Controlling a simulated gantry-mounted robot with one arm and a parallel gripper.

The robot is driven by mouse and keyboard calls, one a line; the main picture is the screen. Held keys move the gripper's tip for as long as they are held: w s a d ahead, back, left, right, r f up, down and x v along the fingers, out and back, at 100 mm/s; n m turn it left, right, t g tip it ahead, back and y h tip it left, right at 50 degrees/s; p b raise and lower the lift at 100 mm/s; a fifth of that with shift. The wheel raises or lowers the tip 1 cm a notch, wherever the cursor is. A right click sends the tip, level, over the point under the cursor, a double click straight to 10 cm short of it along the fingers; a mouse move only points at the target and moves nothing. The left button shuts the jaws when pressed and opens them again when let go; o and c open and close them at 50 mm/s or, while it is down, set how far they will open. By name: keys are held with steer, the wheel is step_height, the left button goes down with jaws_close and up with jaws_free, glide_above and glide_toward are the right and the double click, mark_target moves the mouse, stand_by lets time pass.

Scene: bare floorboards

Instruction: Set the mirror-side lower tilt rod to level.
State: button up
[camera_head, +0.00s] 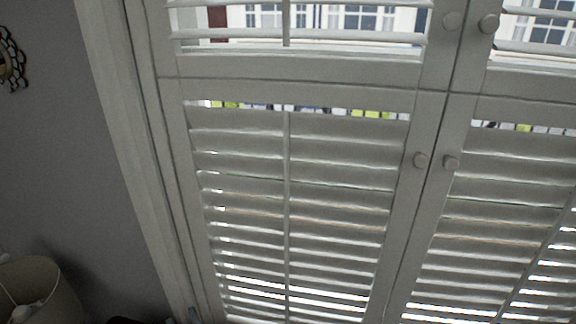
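The mirror-side lower tilt rod (287,200) is a thin white vertical bar down the middle of the lower left shutter panel. Its slats (340,180) are tilted steeply and nearly closed, with thin slits of light between them and brighter gaps near the bottom. A strip of outside view shows above the top slat. The mirror (10,62), in a dark ornate frame, hangs on the wall at the left edge, partly cut off. My gripper is not in view.
The upper left panel's slats (300,36) are open, showing buildings outside. The lower right panel has its own rod (530,262) and mostly closed slats. Round knobs (420,160) (451,163) sit on the inner stiles. A lampshade (42,290) stands at the lower left.

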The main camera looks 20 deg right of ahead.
steer(key=w+d+r+m+g+h+p, duration=0.2)
steer(key=d+r+m+h+p, duration=0.2)
steer(key=d+r+h+p, duration=0.6)
steer(key=m+g+h+p, duration=0.2)
steer(key=m+g+h, duration=0.25)
steer(key=m, duration=0.25)
glide_toward(286, 196)
steer(key=w+d+b, duration=0.1)
steer(key=b, duration=0.1)
steer(key=w+d+b, duration=0.1)
steer(key=w+b, duration=0.1)
steer(key=shift+d+r+g+b, duration=0.2)
steer(key=shift+d+g+b, duration=0.05)
steer(key=shift+g+b, duration=0.1)
steer(key=w, duration=0.1)
steer(key=w+d+p, duration=0.1)
steer(key=w+p, duration=0.1)
steer(key=shift+w+d+r+y, duration=0.1)
steer(key=shift+d+r+y, duration=0.15)
steer(key=shift+d+y, duration=0.15)
steer(key=shift+w+d+f, duration=0.15)
steer(key=shift+w+d, duration=0.25)
steer(key=shift+w, duration=0.2)
steer(key=shift+c, duration=0.5)
jaws_close()
